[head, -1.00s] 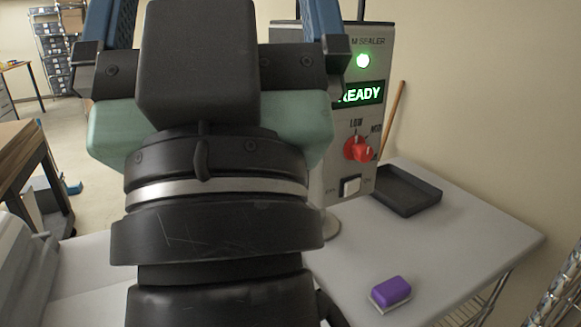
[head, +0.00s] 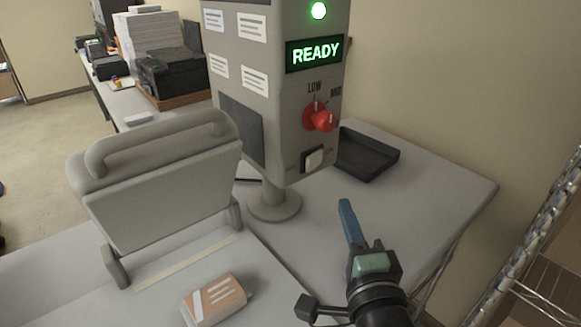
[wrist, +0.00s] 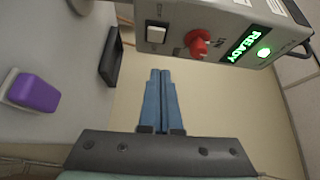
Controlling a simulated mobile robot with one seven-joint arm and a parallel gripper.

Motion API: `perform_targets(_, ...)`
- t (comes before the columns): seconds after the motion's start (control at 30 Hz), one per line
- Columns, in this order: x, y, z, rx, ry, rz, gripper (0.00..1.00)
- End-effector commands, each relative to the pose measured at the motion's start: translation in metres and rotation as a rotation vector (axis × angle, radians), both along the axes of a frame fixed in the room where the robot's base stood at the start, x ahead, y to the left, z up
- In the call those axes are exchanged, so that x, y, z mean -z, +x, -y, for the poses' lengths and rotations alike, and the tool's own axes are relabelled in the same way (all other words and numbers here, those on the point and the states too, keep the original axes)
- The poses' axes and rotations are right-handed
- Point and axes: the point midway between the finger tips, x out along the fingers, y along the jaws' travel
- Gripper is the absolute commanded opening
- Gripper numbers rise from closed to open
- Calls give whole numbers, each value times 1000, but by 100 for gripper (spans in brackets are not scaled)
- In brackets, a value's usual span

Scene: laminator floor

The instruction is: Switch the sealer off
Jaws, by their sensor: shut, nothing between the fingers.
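The sealer's grey control box (head: 308,110) stands on a round post. Its green lamp is lit and its display reads READY (head: 314,53). A red knob (head: 320,117) with LOW and MED marks is below, and a white rocker switch (head: 314,159) is under that. I cannot tell which side of the switch is pressed. The wrist view also shows the switch (wrist: 156,33) and knob (wrist: 198,43). My gripper (head: 345,204) is shut and empty, its blue fingers in front of and below the box, apart from the switch. It also shows in the wrist view (wrist: 160,71).
The sealer's raised lid (head: 160,190) with its handle is at left, and an orange-and-white packet (head: 212,299) lies before it. A black tray (head: 366,156) sits behind right. A purple block (wrist: 36,93) lies on the table. Wire shelving (head: 540,250) stands at right.

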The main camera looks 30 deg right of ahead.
Motion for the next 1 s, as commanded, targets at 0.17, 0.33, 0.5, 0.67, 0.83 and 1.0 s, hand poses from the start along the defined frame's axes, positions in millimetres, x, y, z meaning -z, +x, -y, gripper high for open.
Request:
perform_targets(0.17, 14, -8, 8, 17, 64, 7, 0)
perform_targets(0.33, 13, -7, 8, 16, 62, 8, 0)
perform_targets(0.5, 12, -5, 9, 16, 60, 8, 0)
perform_targets(0.67, 10, 8, 16, 16, 58, 9, 0)
perform_targets(0.83, 9, 33, 30, 15, 60, 8, 0)
perform_targets(1.0, 10, 59, 44, 15, 59, 7, 0)
